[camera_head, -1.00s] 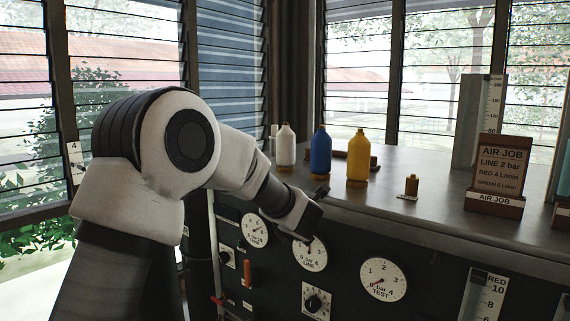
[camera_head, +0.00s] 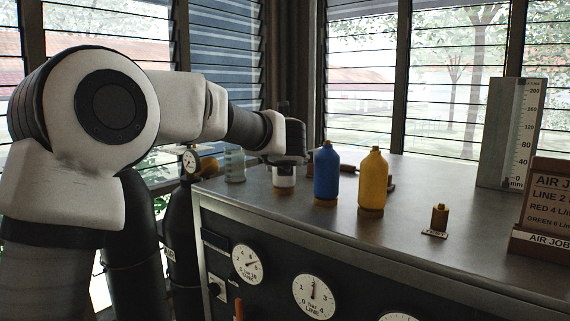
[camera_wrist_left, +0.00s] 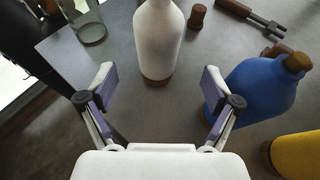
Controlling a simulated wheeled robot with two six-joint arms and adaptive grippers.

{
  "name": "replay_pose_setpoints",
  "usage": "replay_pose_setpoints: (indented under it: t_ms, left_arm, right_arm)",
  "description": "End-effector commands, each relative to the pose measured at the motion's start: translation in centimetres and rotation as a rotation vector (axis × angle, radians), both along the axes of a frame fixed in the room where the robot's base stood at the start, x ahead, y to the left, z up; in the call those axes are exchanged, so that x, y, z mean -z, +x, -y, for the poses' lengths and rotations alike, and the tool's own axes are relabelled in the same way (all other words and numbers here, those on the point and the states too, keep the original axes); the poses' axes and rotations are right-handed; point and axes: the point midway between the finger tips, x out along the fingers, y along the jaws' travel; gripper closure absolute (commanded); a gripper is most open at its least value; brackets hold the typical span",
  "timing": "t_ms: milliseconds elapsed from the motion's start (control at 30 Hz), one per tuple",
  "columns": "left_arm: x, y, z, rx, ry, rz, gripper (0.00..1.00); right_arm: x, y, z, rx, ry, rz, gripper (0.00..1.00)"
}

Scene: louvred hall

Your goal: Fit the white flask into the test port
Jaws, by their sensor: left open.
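The white flask (camera_wrist_left: 158,42) stands upright on a brown base on the bench top. In the head view only its lower part (camera_head: 284,178) shows; my left gripper hides the rest. My left gripper (camera_wrist_left: 158,84) is open, its two fingers spread to either side of the space just in front of the flask, not touching it. In the head view the left gripper (camera_head: 288,150) is in front of the flask's upper part. The test port cannot be made out for sure; a small brass fitting (camera_head: 439,218) stands on a labelled plate on the bench. My right gripper is not in view.
A blue flask (camera_head: 326,172) stands close to the right of the white one, near the right finger. A yellow flask (camera_head: 372,180) is beyond it. A glass jar (camera_head: 235,165) is at left. A fork-ended tool (camera_wrist_left: 250,17) and brown stopper (camera_wrist_left: 197,16) lie behind.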

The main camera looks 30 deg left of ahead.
Motion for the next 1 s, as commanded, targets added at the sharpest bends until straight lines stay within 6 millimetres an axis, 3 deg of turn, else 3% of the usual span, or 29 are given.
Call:
replay_pose_setpoints:
  t_ms: [500, 1000]
  left_arm:
    - [2.9, 6.0, -4.0, 0.001, 0.001, -0.003, 0.1]
    - [3.4, 6.6, -4.5, 0.001, 0.002, -0.002, 0.1]
  right_arm:
    - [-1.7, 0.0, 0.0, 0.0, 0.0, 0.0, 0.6]
    - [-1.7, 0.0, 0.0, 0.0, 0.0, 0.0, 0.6]
